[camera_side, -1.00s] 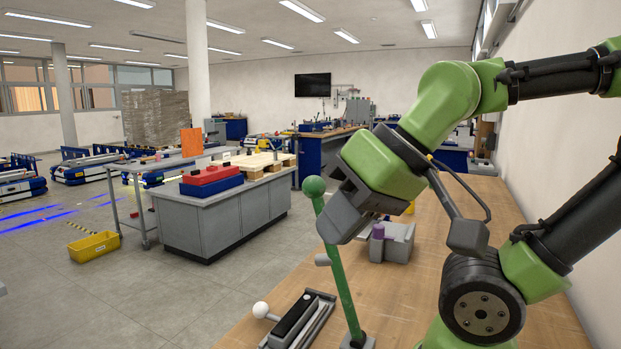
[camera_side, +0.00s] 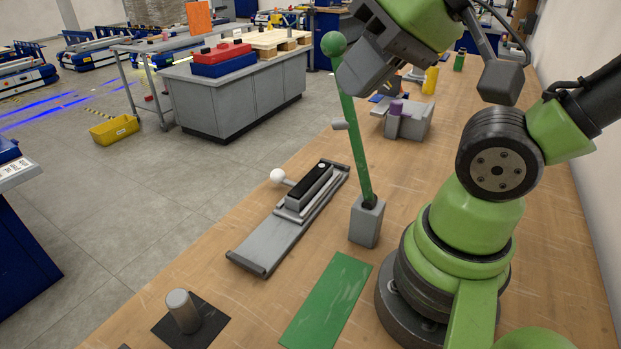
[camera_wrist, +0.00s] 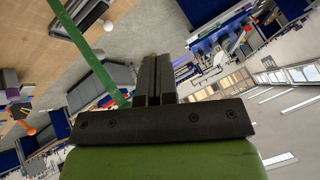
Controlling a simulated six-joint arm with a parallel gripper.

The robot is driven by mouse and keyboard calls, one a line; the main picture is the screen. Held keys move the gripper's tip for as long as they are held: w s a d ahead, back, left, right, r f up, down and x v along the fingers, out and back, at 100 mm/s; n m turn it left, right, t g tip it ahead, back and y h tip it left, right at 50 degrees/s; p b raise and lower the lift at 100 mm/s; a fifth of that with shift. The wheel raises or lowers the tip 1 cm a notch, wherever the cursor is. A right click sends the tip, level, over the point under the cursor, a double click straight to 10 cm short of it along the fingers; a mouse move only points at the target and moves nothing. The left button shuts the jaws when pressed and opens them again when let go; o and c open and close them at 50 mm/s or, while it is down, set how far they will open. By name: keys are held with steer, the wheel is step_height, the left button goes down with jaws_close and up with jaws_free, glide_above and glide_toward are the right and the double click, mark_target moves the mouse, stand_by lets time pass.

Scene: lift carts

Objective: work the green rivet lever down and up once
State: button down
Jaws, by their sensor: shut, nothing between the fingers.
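The green rivet lever (camera_side: 355,140) rises from a grey block (camera_side: 367,222) on the wooden bench and leans slightly left, topped by a green ball (camera_side: 334,44). My gripper (camera_side: 347,82) is shut and empty. In the side view its fingertips are close beside the lever's upper part, just below the ball. I cannot tell whether they touch it. In the wrist view the green lever (camera_wrist: 82,45) runs down to the left of my shut fingers (camera_wrist: 153,80), and its lower end in the picture passes behind the gripper body.
A grey slide with a white knob (camera_side: 277,176) lies left of the lever. A green mat (camera_side: 327,300) and a grey peg on a black plate (camera_side: 183,311) are nearer. A grey fixture with a purple part (camera_side: 396,107) stands behind. The wooden bench (camera_side: 250,303) has clear patches between.

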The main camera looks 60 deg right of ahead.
stand_by(0.4)
steer(key=c, duration=0.9)
jaws_free()
steer(key=shift+o, duration=1)
steer(key=w+d+r+n+g+h, duration=0.1)
steer(key=w+d+r+n+g, duration=0.2)
steer(key=w+d+r+n, duration=0.1)
steer(key=shift+r+n+h, duration=0.3)
steer(key=shift+r+n, duration=0.05)
steer(key=shift+n, duration=0.45)
step_height(320, 180, up, 3)
steer(key=n+g, duration=0.4)
steer(key=n, duration=0.1)
glide_above(333, 58)
steer(key=shift+d+r, duration=0.1)
steer(key=shift+r, duration=0.05)
steer(key=shift+w+d+r, duration=0.15)
steer(key=shift+w+d, duration=0.05)
steer(key=shift+d, duration=0.25)
step_height(333, 58, down, 10)
steer(key=shift+a+r, duration=0.1)
